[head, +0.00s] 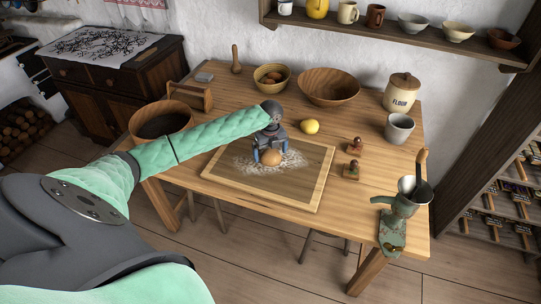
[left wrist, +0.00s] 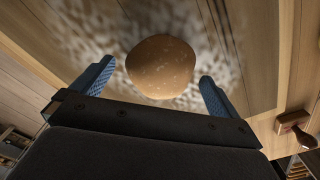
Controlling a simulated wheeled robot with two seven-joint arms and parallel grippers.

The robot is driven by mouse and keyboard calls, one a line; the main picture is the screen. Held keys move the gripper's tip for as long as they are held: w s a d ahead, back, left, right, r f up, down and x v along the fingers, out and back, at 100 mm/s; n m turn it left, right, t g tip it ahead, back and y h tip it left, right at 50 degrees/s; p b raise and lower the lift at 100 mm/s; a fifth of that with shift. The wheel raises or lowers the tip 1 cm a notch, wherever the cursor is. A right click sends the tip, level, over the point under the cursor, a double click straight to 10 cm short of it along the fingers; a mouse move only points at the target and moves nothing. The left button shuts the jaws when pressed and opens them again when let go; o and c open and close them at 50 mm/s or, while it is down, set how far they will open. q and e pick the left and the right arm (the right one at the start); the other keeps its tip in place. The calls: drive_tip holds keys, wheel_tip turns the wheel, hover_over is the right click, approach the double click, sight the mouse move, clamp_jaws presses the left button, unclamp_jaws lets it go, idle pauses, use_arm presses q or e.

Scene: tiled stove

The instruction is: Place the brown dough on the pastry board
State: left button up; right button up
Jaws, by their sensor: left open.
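The brown dough (head: 271,158) is a small round lump on the floured middle of the pastry board (head: 300,195), a flat wooden board with a pale rim on the table. In the left wrist view the dough (left wrist: 161,67) shows between the two blue fingers, with a gap on each side. My left gripper (head: 269,155) is open, with its fingers either side of the dough, just over the board. I cannot tell whether the dough rests fully on the board. My right gripper is not in view.
A grinder (head: 400,210) is clamped at the right table edge.

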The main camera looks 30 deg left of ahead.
sight(270, 159)
use_arm(q)
wheel_tip(270, 159, up, 11)
drive_tip(key=b, duration=0.2)
drive_tip(key=shift+f+b, duration=0.15)
drive_tip(key=shift+b, duration=0.15)
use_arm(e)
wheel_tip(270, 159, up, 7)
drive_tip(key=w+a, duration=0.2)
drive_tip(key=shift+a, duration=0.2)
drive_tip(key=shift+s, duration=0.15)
